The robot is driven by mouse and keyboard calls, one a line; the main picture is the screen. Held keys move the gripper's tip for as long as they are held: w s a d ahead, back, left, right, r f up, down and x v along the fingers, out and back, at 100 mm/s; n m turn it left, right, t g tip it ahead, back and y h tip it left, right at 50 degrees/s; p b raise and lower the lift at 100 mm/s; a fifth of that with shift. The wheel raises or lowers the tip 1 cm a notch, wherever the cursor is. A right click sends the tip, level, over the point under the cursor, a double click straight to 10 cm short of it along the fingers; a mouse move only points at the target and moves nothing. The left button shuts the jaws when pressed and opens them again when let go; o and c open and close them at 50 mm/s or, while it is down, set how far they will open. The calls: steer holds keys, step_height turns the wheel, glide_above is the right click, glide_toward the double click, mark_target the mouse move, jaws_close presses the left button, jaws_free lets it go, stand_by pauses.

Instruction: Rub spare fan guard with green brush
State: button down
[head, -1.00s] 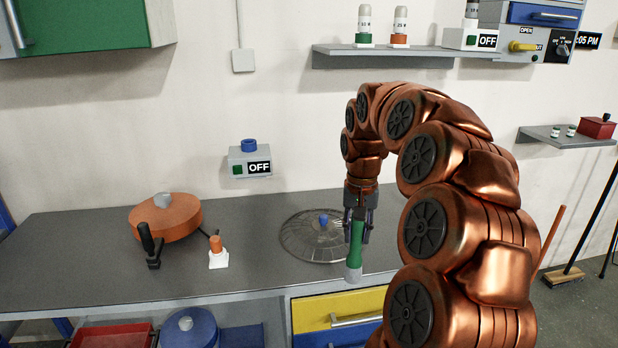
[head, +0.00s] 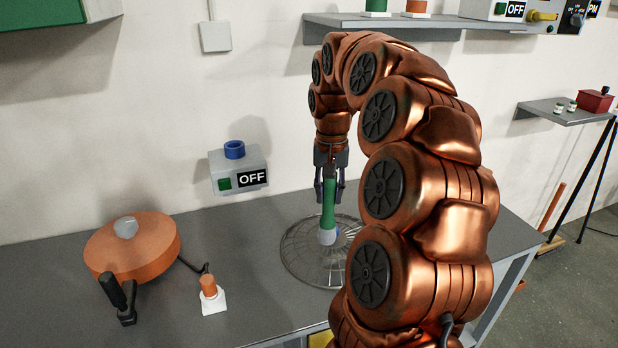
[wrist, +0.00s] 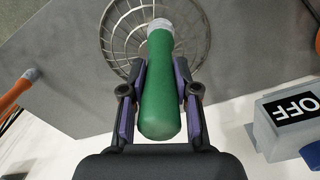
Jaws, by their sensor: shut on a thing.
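The green brush (head: 328,206) has a green handle and a pale grey end. My gripper (head: 329,190) is shut on its handle, and the pale end points down. The round wire fan guard (head: 296,262) lies on the grey workbench under the brush. In the head view the pale end overlaps the guard's middle and covers most of its blue hub. In the wrist view the brush (wrist: 160,85) is between the fingers, its far end over the guard (wrist: 118,32). I cannot tell whether brush and guard touch.
An orange round device (head: 133,246) with a black handle and a small white-based orange item (head: 210,296) stand left on the workbench (head: 245,300). A grey box marked OFF (head: 238,170) is on the wall behind. A shelf (head: 390,24) hangs above.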

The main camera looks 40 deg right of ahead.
mark_target(328, 219)
steer(key=shift+w+f, duration=0.2)
steer(key=shift+w, duration=0.05)
steer(key=shift+s+f+b, duration=0.1)
steer(key=shift+f+b, duration=0.7)
steer(key=shift+f, duration=3.15)
steer(key=shift+s+d+p, duration=1.15)
steer(key=shift+d+p, duration=0.75)
steer(key=shift+d, duration=1.45)
steer(key=shift+w+a+b, duration=0.4)
steer(key=shift+a+b, duration=0.15)
steer(key=shift+a, duration=0.55)
steer(key=shift+w+a+b, duration=0.35)
steer(key=shift+a+b, duration=0.25)
steer(key=shift+a, duration=0.45)
steer(key=shift+w+a+b, duration=0.4)
steer(key=shift+a+b, duration=0.15)
steer(key=shift+a, duration=0.55)
step_height(328, 219, up, 8)
steer(key=shift+w+r+p, duration=0.1)
steer(key=shift+p, duration=0.75)
steer(key=shift+a+r, duration=0.1)
